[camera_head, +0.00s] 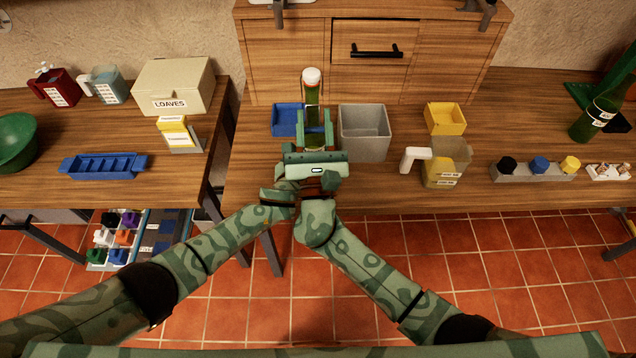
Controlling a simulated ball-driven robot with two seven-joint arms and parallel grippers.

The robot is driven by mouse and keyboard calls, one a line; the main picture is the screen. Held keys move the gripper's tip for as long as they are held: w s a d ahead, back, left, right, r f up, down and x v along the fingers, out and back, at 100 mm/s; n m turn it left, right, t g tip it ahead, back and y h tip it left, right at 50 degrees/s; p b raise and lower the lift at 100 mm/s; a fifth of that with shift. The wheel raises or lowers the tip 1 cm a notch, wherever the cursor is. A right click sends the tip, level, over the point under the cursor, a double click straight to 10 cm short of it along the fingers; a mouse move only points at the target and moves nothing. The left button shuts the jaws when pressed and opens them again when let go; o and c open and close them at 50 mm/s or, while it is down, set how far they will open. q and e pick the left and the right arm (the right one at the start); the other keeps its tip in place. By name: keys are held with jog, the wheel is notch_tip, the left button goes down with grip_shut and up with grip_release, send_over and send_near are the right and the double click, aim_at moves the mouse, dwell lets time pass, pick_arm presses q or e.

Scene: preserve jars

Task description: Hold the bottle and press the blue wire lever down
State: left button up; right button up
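A green bottle (312,92) with a white top stands upright near the back of the middle table, in front of the wooden cabinet. My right gripper (314,122) is at its lower part, one finger on each side. Whether the fingers touch the glass is too small to tell. My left arm ends at the same spot, and its gripper is mostly hidden at my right gripper's wrist. I cannot make out a blue wire lever; the bottle's lower part is covered by my gripper.
A blue bin (285,120) is close left of the bottle, and a grey bin (364,134) close right. Further right are a yellow bin (445,118), a yellow jug (446,165) and a grey rack of knobs (520,173). The wooden cabinet (285,60) stands behind.

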aim_at(314, 130)
jog(key=s+f+g, duration=0.1)
jog(key=s+f, duration=0.3)
jog(key=s, duration=0.7)
jog(key=shift+d, duration=0.25)
jog(key=o, duration=0.5)
jog(key=shift+r, duration=0.1)
jog(key=shift+o, duration=1.2)
jog(key=shift+w+d+r+m+g, duration=0.4)
jog(key=shift+w+r+m, duration=0.05)
jog(key=shift+r+m, duration=0.25)
jog(key=w+g, duration=0.1)
jog(key=w, duration=0.3)
jog(key=w+a+f+n+g, duration=0.1)
jog(key=w, duration=0.3)
jog(key=w+g, duration=0.2)
jog(key=w, duration=0.2)
jog(key=shift+w+a+f+n, duration=0.2)
jog(key=shift+w+f+n, duration=0.1)
jog(key=shift+w+f, duration=0.1)
